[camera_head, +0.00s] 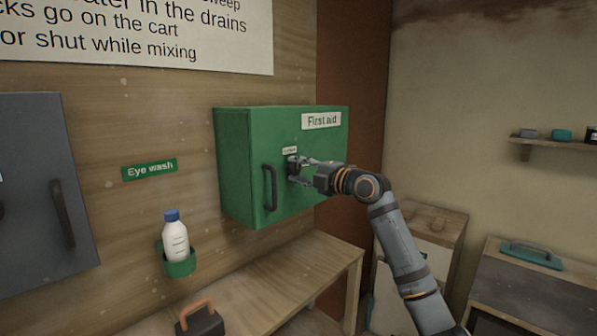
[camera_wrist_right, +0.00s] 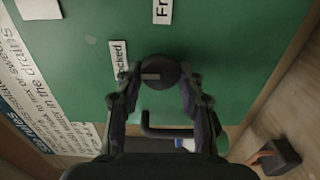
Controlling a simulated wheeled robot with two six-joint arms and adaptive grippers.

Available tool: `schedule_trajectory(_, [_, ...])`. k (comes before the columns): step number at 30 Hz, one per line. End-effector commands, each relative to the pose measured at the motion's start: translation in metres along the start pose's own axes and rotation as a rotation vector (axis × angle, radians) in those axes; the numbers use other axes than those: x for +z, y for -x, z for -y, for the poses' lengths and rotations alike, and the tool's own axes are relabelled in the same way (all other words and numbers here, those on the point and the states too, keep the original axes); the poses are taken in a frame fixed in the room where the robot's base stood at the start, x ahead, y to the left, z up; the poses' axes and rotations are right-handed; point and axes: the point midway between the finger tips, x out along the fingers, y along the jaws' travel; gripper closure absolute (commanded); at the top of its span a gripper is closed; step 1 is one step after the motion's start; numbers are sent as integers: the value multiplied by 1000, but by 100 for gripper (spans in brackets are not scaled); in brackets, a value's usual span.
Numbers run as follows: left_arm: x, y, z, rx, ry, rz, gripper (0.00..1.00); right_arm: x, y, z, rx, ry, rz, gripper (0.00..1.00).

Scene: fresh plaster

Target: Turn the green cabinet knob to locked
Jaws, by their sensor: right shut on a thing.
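The green cabinet (camera_head: 240,165) marked "First aid" hangs on the wooden wall. Its dark round knob (camera_wrist_right: 168,68) is on the door, below a small white label (camera_head: 289,150) in the head view. In the right wrist view, this label (camera_wrist_right: 119,59) reads "locked" in part and lies left of the knob. A pale bar on the knob's face points left, towards the label's side. My right gripper (camera_head: 297,171) is shut on the knob, one finger on each side; the fingers (camera_wrist_right: 160,84) also show in the right wrist view. My left gripper is out of view.
The cabinet's dark handle (camera_head: 270,187) sticks out beside the knob. A grey cabinet (camera_head: 40,190) hangs at the left. A bottle (camera_head: 175,238) stands in a green holder. Below is a wooden bench (camera_head: 270,278) with an orange-handled box (camera_head: 200,320).

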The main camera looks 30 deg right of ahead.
Motion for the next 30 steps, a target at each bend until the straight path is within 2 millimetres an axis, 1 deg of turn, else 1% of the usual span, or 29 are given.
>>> schedule_trajectory(6, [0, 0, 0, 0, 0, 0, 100, 0, 0, 0, 0, 3, 1, 100])
schedule_trajectory(7, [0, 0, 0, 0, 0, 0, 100, 0, 0, 0, 0, 3, 1, 58])
schedule_trajectory(9, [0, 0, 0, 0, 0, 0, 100, 0, 0, 0, 0, 3, 1, 48])
schedule_trajectory(11, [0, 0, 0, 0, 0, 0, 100, 0, 0, 0, 0, 2, 1, 42])
schedule_trajectory(19, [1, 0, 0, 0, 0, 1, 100, 0, 0, 0, -1, 1, 1, 42])
schedule_trajectory(21, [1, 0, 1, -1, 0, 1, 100, 1, 3, 1, -1, 2, 3, 42])
schedule_trajectory(23, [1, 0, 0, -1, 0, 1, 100, 2, 10, 1, -1, 5, 4, 42])
schedule_trajectory(30, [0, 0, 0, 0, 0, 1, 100, 1, 50, 2, -7, 9, 4, 42])
